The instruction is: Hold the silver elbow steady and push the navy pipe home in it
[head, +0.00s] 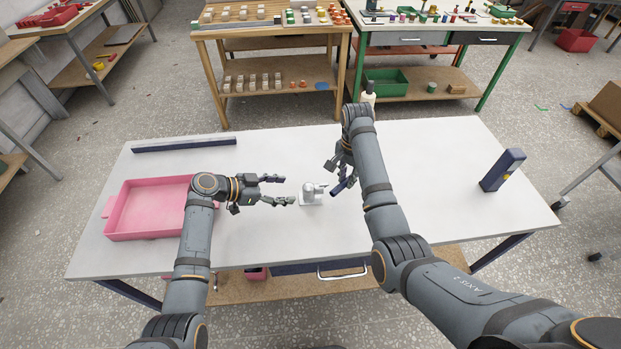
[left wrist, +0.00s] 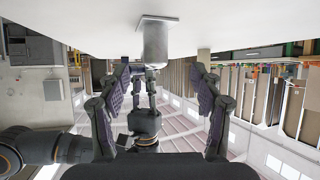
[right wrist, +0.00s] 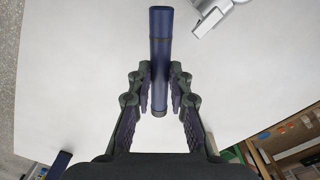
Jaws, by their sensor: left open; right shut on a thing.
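The silver elbow (head: 311,195) stands on a small plate on the white table, between my two grippers. It shows at the top of the left wrist view (left wrist: 156,42), and partly at the top edge of the right wrist view (right wrist: 214,14). My left gripper (head: 287,190) is open just left of the elbow, its fingers pointing at it and not closed on it. My right gripper (head: 345,175) is shut on the navy pipe (right wrist: 160,62). The pipe (head: 340,188) is tilted in the head view, close to the elbow's right side and apart from it.
A pink tray (head: 112,228) stands at the table's left. A long navy bar (head: 184,145) lies along the back left. A navy block (head: 503,170) stands at the right. The table's front and right middle are clear.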

